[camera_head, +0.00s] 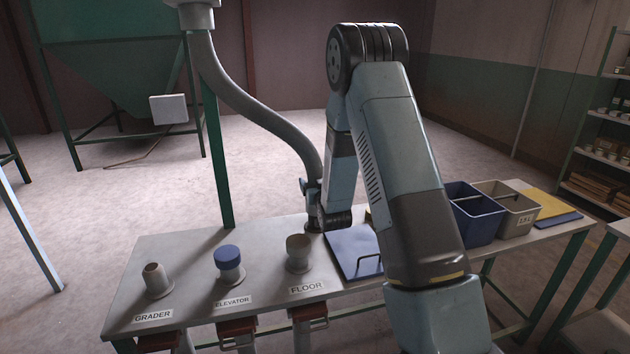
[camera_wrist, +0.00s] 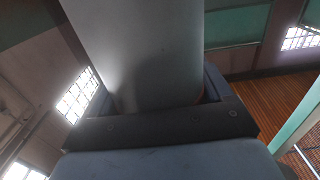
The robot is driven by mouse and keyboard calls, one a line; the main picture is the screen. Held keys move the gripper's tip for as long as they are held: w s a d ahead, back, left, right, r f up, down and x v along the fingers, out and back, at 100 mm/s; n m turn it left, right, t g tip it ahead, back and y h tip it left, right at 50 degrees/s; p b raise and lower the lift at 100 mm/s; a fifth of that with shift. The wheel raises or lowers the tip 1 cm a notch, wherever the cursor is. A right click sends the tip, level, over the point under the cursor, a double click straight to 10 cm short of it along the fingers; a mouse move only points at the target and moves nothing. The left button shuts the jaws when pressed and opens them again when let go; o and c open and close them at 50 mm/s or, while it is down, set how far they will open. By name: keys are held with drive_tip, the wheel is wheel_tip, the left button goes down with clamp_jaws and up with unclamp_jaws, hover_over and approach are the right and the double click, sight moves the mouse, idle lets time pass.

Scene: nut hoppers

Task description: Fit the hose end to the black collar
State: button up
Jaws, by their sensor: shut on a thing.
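A grey hose (camera_head: 250,103) hangs from a fitting at the top left and curves down to my gripper (camera_head: 312,190). My gripper is shut on the hose near its lower end, above the back of the table. In the wrist view the hose (camera_wrist: 140,50) fills the space between the dark jaws (camera_wrist: 160,125). Three table spouts are labelled GRADER (camera_head: 156,280), ELEVATOR (camera_head: 230,272) with a blue cap, and FLOOR (camera_head: 298,254). None is clearly black.
A blue panel with a black handle (camera_head: 354,251) lies right of the FLOOR spout, partly behind my arm. A blue bin (camera_head: 478,228) and a grey bin (camera_head: 517,222) stand further right. A green post (camera_head: 216,160) rises behind the table.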

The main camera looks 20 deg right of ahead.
drive_tip(key=shift+f, duration=0.2)
drive_tip(key=o, duration=1.1)
drive_tip(key=shift+o, duration=0.2)
drive_tip(key=shift+s, duration=0.1)
drive_tip(key=s, duration=1.3)
drive_tip(key=shift+s, duration=0.3)
drive_tip(key=shift+d, duration=0.1)
